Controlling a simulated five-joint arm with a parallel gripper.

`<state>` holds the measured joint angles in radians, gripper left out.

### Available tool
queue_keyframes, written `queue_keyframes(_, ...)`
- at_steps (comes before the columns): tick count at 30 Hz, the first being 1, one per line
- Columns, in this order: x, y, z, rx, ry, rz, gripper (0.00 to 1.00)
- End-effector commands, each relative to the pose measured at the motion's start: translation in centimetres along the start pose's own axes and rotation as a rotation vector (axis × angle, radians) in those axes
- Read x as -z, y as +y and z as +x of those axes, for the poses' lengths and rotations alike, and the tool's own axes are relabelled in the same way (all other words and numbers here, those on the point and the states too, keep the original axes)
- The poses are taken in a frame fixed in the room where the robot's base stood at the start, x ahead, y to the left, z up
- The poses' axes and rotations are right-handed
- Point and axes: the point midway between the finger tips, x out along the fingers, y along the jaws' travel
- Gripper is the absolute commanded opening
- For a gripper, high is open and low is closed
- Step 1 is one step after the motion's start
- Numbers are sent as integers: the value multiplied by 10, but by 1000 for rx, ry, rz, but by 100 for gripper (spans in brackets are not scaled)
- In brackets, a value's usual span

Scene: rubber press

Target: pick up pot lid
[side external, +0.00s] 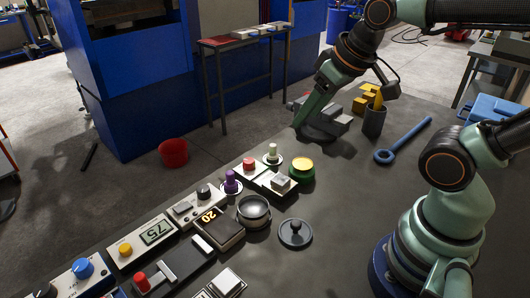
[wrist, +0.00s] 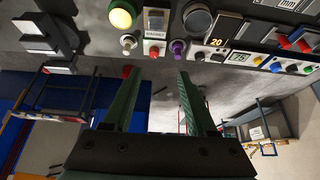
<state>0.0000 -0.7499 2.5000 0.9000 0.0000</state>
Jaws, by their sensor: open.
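The pot lid (side external: 295,232), a dark flat disc with a black knob on top, lies on the dark bench in the side external view. It is to the right of the round dark pot (side external: 253,212). The pot also shows at the top of the wrist view (wrist: 197,18); I do not make out the lid there. My gripper (side external: 300,122) is well behind the lid and above it, its green fingers slanting down to the left. In the wrist view its two fingers (wrist: 160,75) stand apart with nothing between them.
A row of control boxes with buttons and displays (side external: 156,232) runs along the left bench edge. A yellow button (side external: 302,166) stands behind the lid. A blue ring wrench (side external: 402,140) and a grey cup (side external: 374,120) lie farther back. Bench right of the lid is clear.

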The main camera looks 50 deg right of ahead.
Motion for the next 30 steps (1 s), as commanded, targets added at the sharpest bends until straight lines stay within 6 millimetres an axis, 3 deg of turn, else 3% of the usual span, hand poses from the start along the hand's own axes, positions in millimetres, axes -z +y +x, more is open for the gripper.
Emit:
queue_keyframes(5,0,0,0,0,0,0,57)
queue_keyframes(6,0,0,0,0,0,0,66)
queue_keyframes(17,-2,-3,4,5,-18,-39,66)
queue_keyframes(20,-9,-12,16,24,-80,-174,66)
queue_keyframes(30,-62,-57,69,213,-371,-939,66)
